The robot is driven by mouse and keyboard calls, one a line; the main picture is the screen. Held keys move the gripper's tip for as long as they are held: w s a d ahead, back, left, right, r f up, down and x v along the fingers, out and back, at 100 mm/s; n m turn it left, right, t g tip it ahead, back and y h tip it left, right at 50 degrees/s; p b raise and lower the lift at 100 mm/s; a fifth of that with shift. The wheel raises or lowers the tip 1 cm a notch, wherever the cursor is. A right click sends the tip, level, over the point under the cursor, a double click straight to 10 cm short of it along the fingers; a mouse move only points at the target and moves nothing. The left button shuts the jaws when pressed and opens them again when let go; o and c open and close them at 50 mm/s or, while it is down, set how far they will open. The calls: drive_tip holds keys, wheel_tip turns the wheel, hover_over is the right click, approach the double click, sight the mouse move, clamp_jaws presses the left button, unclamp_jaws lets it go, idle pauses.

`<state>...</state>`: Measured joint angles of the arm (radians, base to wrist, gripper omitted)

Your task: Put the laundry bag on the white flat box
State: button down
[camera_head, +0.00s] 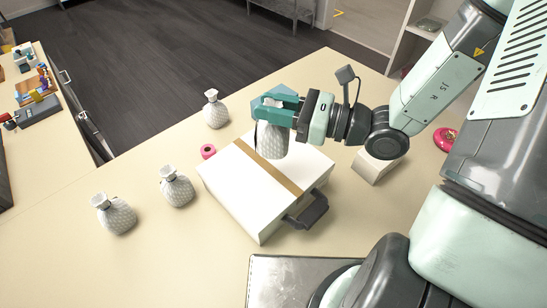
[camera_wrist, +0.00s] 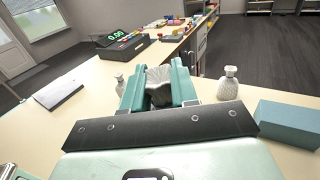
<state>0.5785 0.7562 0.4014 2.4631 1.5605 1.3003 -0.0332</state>
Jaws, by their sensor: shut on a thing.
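A grey-white patterned laundry bag (camera_head: 272,143) hangs upright under my gripper (camera_head: 275,108). The gripper's teal fingers are shut on the bag's gathered neck. The bag is over the rear part of the white flat box (camera_head: 232,186). I cannot tell whether its bottom touches the lid. The box has a brown strip across it and a dark handle at its front right. In the wrist view, the neck of the held bag (camera_wrist: 158,88) shows between the fingers, and the white flat box is hidden there.
Similar bags stand on the table: one behind (camera_head: 216,112), two at left (camera_head: 177,188) (camera_head: 113,215). A pink roll (camera_head: 208,151) is beside the white box. A blue box (camera_wrist: 290,123) is at right in the wrist view. A small pale box (camera_head: 376,166) stands under my arm.

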sight(274, 139)
wheel_tip(274, 139, down, 9)
drive_tip(key=shift+r, duration=0.15)
idle(0.4)
drive_tip(key=c, duration=0.9)
unclamp_jaws()
drive_tip(key=shift+f, duration=0.2)
drive_tip(key=shift+o, duration=0.2)
drive_tip(key=shift+r, duration=0.2)
drive_tip(key=v, duration=1.2)
